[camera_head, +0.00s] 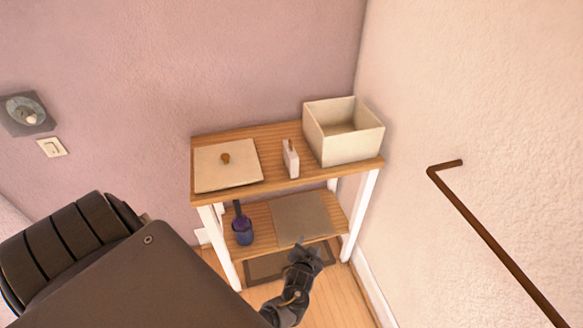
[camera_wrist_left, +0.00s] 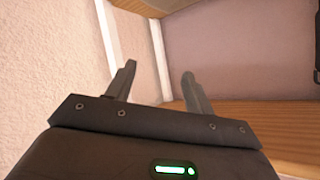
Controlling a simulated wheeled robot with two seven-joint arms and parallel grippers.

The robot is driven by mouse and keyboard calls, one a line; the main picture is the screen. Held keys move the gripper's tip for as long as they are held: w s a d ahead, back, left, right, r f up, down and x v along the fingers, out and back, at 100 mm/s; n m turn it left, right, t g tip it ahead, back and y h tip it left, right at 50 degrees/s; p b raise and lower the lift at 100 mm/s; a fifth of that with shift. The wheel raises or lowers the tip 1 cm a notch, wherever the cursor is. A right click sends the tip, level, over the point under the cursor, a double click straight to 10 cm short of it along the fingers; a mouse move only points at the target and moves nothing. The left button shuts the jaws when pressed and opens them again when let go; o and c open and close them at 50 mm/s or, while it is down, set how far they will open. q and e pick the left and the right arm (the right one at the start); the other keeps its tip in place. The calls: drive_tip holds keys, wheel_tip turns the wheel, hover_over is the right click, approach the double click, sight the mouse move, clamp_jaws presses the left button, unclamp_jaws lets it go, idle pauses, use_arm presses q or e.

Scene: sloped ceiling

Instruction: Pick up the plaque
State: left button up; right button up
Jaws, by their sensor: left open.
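No object is clearly marked as the plaque. The likeliest is a flat, square, grey-tan panel (camera_head: 302,216) lying on the lower shelf (camera_head: 262,221) of a wooden stand in the head view. My left gripper (camera_head: 304,254) is just in front of the lower shelf's front edge, near this panel, and apart from it as far as I can tell. In the left wrist view, the left gripper (camera_wrist_left: 158,88) is open with nothing between its fingers. The panel cannot be made out there. My right gripper is not in view.
The top shelf (camera_head: 272,176) holds a cream square lid-like panel with a brown knob (camera_head: 228,169), a small white upright object (camera_head: 290,160) and an open cream box (camera_head: 347,145). A dark blue bottle (camera_head: 242,229) stands left on the lower shelf. White legs (camera_head: 359,214) flank the opening.

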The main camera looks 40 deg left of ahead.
sight(295, 167)
use_arm(q)
drive_tip(key=w+a+r+n+t+y+b, duration=0.1)
drive_tip(key=w+a+r+n+y+b, duration=0.15)
drive_tip(key=r, duration=0.55)
drive_tip(key=w+a+r+n+t+y+b, duration=0.1)
drive_tip(key=w+r+n+y, duration=0.25)
drive_tip(key=r, duration=0.35)
drive_tip(key=a+r+n+g+y, duration=0.1)
drive_tip(key=r, duration=0.2)
drive_tip(key=s+a+r+n+g+y+b, duration=0.1)
drive_tip(key=r+n, duration=0.1)
drive_tip(key=r, duration=0.2)
drive_tip(key=s+a+r+n+y+b, duration=0.1)
drive_tip(key=a+r, duration=0.1)
drive_tip(key=r, duration=0.2)
drive_tip(key=shift+a+n+g, duration=0.1)
drive_tip(key=shift+n+g, duration=0.3)
drive_tip(key=x, duration=0.5)
drive_tip(key=shift+w+a, duration=0.25)
drive_tip(key=shift+a, duration=0.05)
drive_tip(key=x, duration=0.4)
drive_tip(key=shift+w+a+r, duration=0.1)
drive_tip(key=shift+a, duration=0.3)
drive_tip(key=shift+w+a, duration=0.15)
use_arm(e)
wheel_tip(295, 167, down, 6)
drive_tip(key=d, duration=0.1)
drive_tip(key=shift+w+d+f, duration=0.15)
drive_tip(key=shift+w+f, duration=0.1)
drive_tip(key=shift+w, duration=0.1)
